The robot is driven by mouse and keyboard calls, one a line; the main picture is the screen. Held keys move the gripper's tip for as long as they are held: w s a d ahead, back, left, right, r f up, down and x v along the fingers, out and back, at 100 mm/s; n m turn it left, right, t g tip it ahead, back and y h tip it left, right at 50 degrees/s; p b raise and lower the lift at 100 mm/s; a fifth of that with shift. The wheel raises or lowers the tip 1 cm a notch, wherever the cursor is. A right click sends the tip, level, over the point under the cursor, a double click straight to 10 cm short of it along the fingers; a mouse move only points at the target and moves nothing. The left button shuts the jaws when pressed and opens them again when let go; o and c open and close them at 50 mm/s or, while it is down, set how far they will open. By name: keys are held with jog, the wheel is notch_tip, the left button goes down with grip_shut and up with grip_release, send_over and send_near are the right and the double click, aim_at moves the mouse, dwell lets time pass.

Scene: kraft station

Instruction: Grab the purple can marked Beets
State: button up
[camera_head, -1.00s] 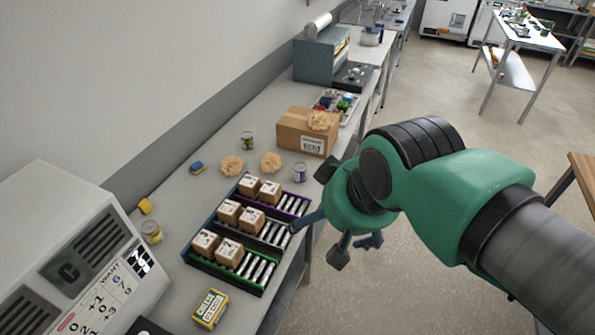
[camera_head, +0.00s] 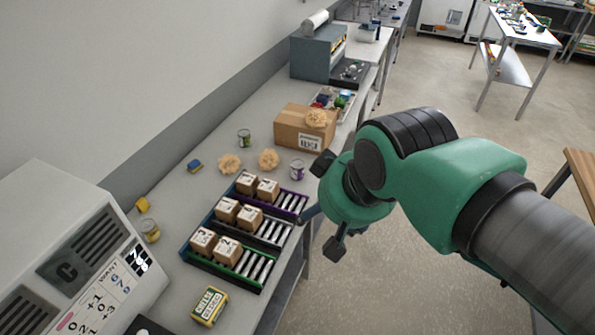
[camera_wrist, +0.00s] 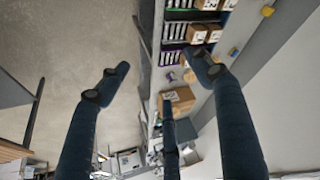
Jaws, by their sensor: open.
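The purple-and-white can (camera_head: 297,169) stands upright on the bench, just behind the purple-edged roller rack and in front of the cardboard box. Its lettering is too small to read. My gripper (camera_head: 322,206) is open and empty, to the right of the can and beside the bench's front edge. In the wrist view my gripper (camera_wrist: 155,88) has its three dark fingers spread wide, with floor and bench edge between them.
Roller racks (camera_head: 262,240) hold several small boxes. The cardboard box (camera_head: 290,122) has a tan lump on top; two more lumps (camera_head: 268,159) lie left of the can.

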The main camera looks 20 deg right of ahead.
jog(key=w+d+r+m+g+p, duration=0.15)
jog(key=w+r+p, duration=0.25)
jog(key=w, duration=0.9)
jog(key=m+g+p, duration=0.2)
jog(key=g+p, duration=0.2)
jog(key=p, duration=0.5)
send_over(298, 164)
notch_tip(298, 164, down, 24)
jog(key=shift+f, duration=0.2)
jog(key=shift+f, duration=4.2)
jog(key=shift+f, duration=0.1)
